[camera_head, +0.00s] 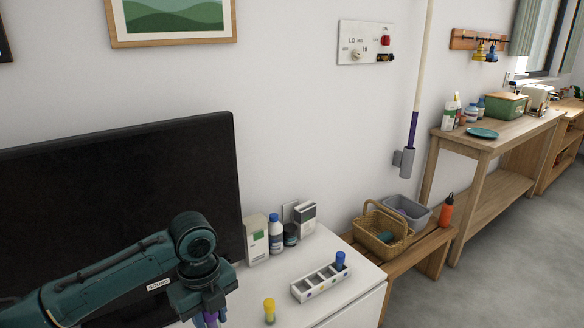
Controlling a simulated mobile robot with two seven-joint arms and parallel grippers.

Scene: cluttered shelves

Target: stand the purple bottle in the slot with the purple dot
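The purple bottle (211,319) shows only in part at the bottom edge, directly below my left gripper (207,304). The gripper and the picture edge hide most of it. I cannot tell whether the fingers are closed on it. The white slotted rack (302,295) sits on the white cabinet top, to the right of the gripper and apart from it. A blue bottle (340,261) stands in its far right slot; the other slots look empty. Small coloured dots mark the rack's front, too small to tell which is purple. My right gripper is out of view.
A yellow-capped bottle (269,309) stands on the cabinet (345,308) between gripper and rack. White boxes (254,239), a blue-capped bottle (275,232) and a dark jar (290,235) stand behind. A large black screen (120,190) rises at left. A basket (381,233) is beyond the cabinet.

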